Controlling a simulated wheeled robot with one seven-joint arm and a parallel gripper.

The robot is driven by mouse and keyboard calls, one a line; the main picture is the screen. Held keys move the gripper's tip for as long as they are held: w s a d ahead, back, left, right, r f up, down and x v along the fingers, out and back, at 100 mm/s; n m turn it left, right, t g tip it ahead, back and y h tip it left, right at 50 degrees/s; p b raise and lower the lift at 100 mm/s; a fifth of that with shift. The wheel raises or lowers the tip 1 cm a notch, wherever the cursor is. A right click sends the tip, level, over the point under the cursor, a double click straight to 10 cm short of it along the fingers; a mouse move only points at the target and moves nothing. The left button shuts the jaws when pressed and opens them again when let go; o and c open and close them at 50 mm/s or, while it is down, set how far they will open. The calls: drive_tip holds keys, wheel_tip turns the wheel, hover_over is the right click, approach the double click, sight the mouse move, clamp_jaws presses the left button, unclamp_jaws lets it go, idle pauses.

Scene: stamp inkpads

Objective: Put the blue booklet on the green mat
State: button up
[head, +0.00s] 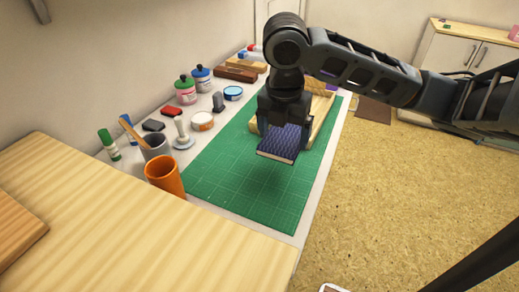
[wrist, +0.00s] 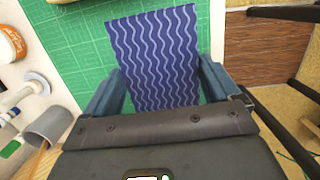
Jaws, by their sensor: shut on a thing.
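The blue booklet (head: 281,142) has a wavy light pattern on its cover. In the wrist view the booklet (wrist: 156,60) lies between the two fingers of my gripper (wrist: 160,95). My gripper (head: 284,118) is shut on it, and in the head view it holds the booklet tilted over the green mat (head: 245,185). The green mat (wrist: 75,45) also shows behind the booklet in the wrist view. I cannot tell the exact gap between booklet and mat. My gripper and arm hide part of the mat's far end.
A wooden tray (head: 318,122) sits at the mat's far right, partly behind my gripper. An orange cup (head: 166,177), a grey cup (head: 155,147), a stamp (head: 182,134), jars and inkpads line the left side. The mat's near half is clear.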

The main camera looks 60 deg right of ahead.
hover_over(252, 169)
wheel_tip(252, 169, down, 5)
drive_tip(key=shift+a+r, duration=0.15)
drive_tip(key=shift+r, duration=0.05)
drive_tip(key=shift+f, duration=1.95)
drive_tip(key=shift+f, duration=0.1)
drive_tip(key=o, duration=0.8)
wheel_tip(252, 169, up, 12)
drive_tip(key=a+p, duration=0.1)
drive_tip(key=a, duration=0.1)
